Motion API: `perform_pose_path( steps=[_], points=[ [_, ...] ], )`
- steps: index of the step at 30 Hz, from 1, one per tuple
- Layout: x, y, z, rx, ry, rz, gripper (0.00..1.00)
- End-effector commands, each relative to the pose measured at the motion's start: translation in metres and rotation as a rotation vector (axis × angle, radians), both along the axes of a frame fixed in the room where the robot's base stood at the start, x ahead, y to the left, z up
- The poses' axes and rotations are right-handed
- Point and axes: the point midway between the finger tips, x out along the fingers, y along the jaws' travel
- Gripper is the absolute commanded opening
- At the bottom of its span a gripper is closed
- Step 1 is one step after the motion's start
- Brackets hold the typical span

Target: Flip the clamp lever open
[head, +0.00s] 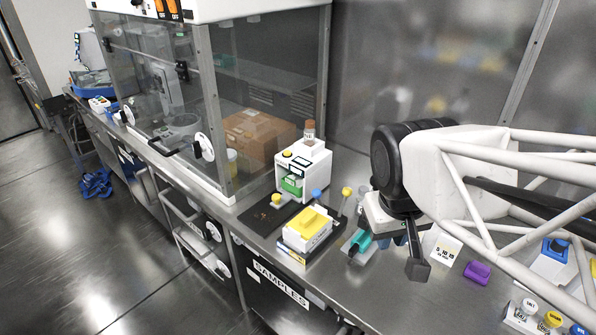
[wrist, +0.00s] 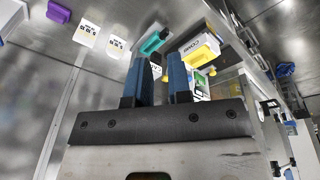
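A teal lever-like piece (head: 361,242) sits on a small grey base on the steel bench, just left of my gripper in the head view. It looks most like the clamp lever, but I cannot tell for sure. The wrist view shows it (wrist: 154,42) beyond the fingertips. My gripper (wrist: 159,78) has two blue fingers that stand apart with nothing between them. In the head view my wrist hides most of the gripper. The fingers are apart from the teal piece.
A yellow-topped box (head: 307,229) and a white device with a green front (head: 302,170) stand to the left. A purple block (head: 478,272) and a printed card (head: 447,249) lie to the right. Small capped vials (head: 553,319) stand at the front right. A glass-fronted cabinet (head: 215,95) is behind.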

Motion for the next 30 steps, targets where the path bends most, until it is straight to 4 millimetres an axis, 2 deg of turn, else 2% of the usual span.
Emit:
perform_pose_path(
  steps=[1,3,4,17,30],
  points=[
    [0.006,0.001,-0.001,-0.018,0.015,0.024,0.11],
    [0.013,0.002,-0.003,-0.044,0.035,0.060,0.00],
    [0.017,0.003,-0.004,-0.057,0.046,0.077,0.00],
    [0.071,0.015,-0.021,-0.248,0.185,0.330,0.00],
    [0.129,0.040,-0.043,-0.448,0.322,0.591,0.00]
  ],
)
